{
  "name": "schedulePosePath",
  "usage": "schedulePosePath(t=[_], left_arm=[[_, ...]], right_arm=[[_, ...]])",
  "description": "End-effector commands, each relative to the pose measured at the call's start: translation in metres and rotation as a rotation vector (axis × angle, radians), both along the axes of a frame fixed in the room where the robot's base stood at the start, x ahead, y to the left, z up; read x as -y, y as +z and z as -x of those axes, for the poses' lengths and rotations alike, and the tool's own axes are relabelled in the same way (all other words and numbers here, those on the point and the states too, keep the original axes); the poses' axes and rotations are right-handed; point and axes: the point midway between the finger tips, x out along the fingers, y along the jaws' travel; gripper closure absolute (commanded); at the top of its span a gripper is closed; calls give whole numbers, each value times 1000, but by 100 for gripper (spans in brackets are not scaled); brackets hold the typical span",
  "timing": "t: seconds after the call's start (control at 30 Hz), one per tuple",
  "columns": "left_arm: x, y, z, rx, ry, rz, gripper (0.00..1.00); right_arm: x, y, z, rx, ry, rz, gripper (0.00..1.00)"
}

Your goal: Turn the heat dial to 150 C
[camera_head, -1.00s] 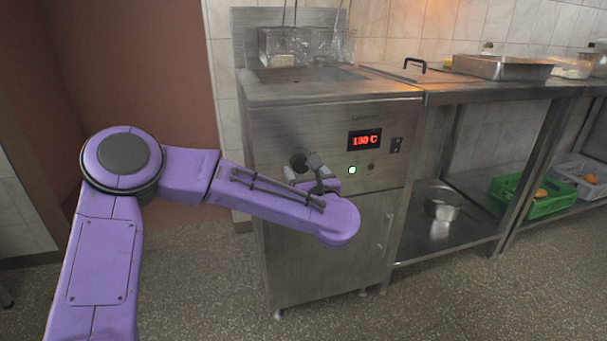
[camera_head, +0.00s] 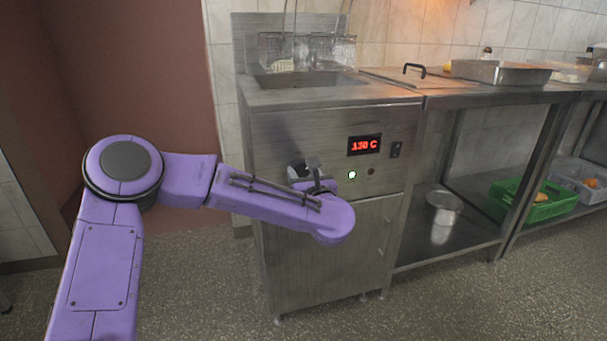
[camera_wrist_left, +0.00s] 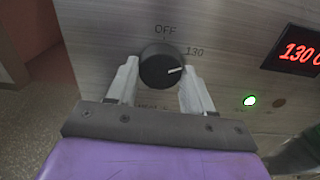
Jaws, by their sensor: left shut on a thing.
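The heat dial (camera_wrist_left: 161,66) is a round black knob with a white pointer line on the front of the steel fryer (camera_head: 325,255). The pointer aims right and slightly up, a little below the printed 130 mark. OFF is printed above the dial. My left gripper (camera_wrist_left: 160,75) is shut on the dial, one pale finger on each side. In the head view my left gripper (camera_head: 305,170) is at the panel and mostly hides the dial. The red display (camera_head: 364,145) reads 130 C. A small lamp (camera_head: 352,175) below it glows green-white. My right gripper is not in view.
A black switch (camera_head: 396,149) is right of the display. Wire baskets (camera_head: 305,50) hang over the fryer's basin. A steel counter (camera_head: 470,90) with a lower shelf adjoins on the right, holding a pot (camera_head: 443,208) and a green crate (camera_head: 535,200). The floor in front is open.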

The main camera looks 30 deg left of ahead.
Motion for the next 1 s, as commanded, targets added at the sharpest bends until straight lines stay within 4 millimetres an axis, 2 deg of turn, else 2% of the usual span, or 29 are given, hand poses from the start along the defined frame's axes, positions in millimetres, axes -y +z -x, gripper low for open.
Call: schedulePosePath(t=[1.0], left_arm=[[-1, 3, 2, -634, 1, -538, 79]], right_arm=[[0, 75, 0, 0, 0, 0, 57]])
